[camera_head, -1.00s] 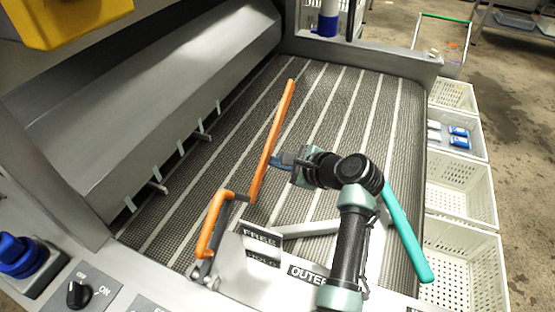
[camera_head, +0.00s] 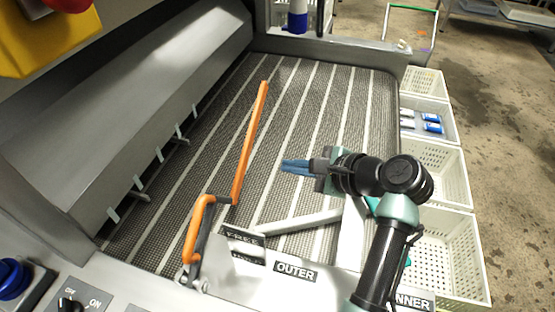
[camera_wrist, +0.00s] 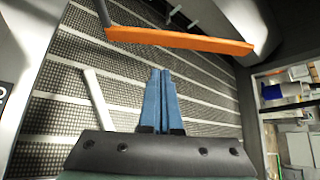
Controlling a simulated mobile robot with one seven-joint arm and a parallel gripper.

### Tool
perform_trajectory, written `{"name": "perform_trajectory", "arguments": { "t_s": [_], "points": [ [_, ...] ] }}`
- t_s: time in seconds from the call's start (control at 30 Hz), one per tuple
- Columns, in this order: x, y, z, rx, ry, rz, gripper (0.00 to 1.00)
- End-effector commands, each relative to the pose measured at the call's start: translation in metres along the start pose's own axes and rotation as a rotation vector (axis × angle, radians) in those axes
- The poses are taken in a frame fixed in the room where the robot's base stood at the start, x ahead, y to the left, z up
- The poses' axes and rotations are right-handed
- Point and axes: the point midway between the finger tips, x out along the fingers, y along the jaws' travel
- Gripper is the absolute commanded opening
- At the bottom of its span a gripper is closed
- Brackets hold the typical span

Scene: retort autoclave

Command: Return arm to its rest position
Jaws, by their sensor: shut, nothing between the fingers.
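My gripper (camera_head: 284,166) is over the grey mesh belt in the head view, its blue fingers pointing left. The fingers are shut and empty. The long orange bar (camera_head: 250,140) stands to the left of the fingertips, with a visible gap. In the wrist view my gripper (camera_wrist: 161,72) shows its two blue fingers side by side, and the orange bar (camera_wrist: 180,40) crosses beyond them without contact. My arm comes up from the lower right, and part of the panel behind it is hidden.
A shorter orange handle (camera_head: 195,225) is at lower left near the FREE label (camera_head: 243,237) and the OUTER label (camera_head: 295,271). White crates (camera_head: 440,170) line the right side. A grey hood (camera_head: 130,90) borders the belt (camera_head: 325,100). Blue and black knobs are at lower left.

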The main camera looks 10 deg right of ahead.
Motion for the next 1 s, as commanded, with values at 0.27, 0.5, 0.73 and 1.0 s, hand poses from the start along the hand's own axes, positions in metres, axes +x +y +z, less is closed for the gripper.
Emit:
{"name": "perform_trajectory", "arguments": {
  "t_s": [0.27, 0.5, 0.73, 1.0],
  "points": [
    [-0.008, -0.003, 0.002, -0.029, 0.011, -0.011, 0.00],
    [-0.025, -0.078, 0.058, -0.588, 0.228, -0.250, 0.00],
    [-0.090, -0.149, 0.165, -1.237, 0.565, -0.572, 0.00],
    [-0.196, -0.162, 0.296, -1.733, 1.023, -0.918, 0.00]
  ]
}}
